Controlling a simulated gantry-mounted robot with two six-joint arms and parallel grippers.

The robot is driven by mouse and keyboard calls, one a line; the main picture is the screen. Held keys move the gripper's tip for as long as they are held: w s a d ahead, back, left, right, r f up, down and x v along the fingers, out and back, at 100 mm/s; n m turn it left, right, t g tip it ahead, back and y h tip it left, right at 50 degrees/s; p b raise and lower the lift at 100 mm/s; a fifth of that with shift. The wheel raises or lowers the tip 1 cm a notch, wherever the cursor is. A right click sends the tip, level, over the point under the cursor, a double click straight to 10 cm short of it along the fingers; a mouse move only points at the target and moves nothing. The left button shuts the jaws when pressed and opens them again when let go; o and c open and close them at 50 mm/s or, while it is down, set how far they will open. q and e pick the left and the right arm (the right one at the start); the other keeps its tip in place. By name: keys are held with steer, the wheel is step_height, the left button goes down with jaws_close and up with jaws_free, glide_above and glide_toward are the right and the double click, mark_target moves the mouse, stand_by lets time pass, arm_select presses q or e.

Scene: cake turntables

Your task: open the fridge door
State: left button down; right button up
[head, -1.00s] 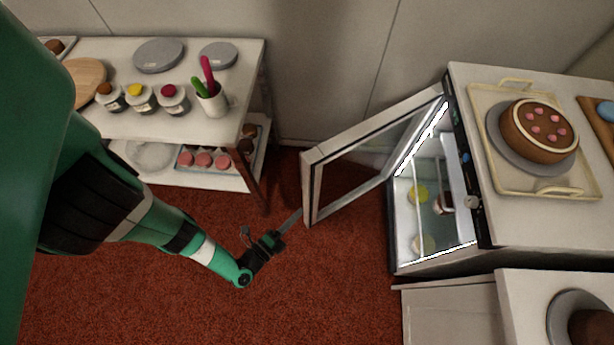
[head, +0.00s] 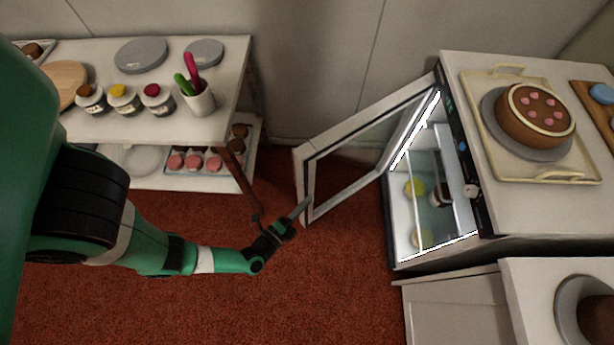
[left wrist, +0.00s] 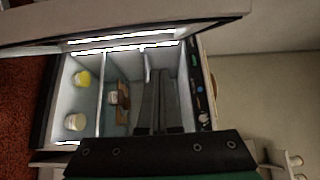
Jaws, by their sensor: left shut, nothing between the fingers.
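The fridge door (head: 300,180) is a framed glass panel. It stands wide open, swung out to the left of the lit fridge (head: 393,225) in the head view. The open fridge interior (left wrist: 60,100) and the door's edge (left wrist: 130,30) also show in the left wrist view. My left gripper (head: 302,206) is shut and empty, with its fingertips at the free end of the door near its lower corner. I cannot tell whether they touch it. The shut fingers (left wrist: 158,95) show in front of the interior in the left wrist view. My right gripper is out of view.
A cake (head: 536,115) stands on a tray (head: 482,150) on the fridge's top. A white shelf cart (head: 235,75) with jars and a utensil cup (head: 200,100) is at the left. Red carpet (head: 330,290) lies open in front; a low cabinet (head: 450,305) is at the right.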

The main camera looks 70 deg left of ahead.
mark_target(307, 184)
arm_select(q)
steer(key=a+b, duration=0.1)
steer(key=a, duration=0.1)
steer(key=w+a+b, duration=0.1)
steer(key=a, duration=0.1)
steer(key=w+a+b, duration=0.1)
steer(key=a, duration=0.1)
steer(key=shift+w, duration=0.15)
stand_by(0.3)
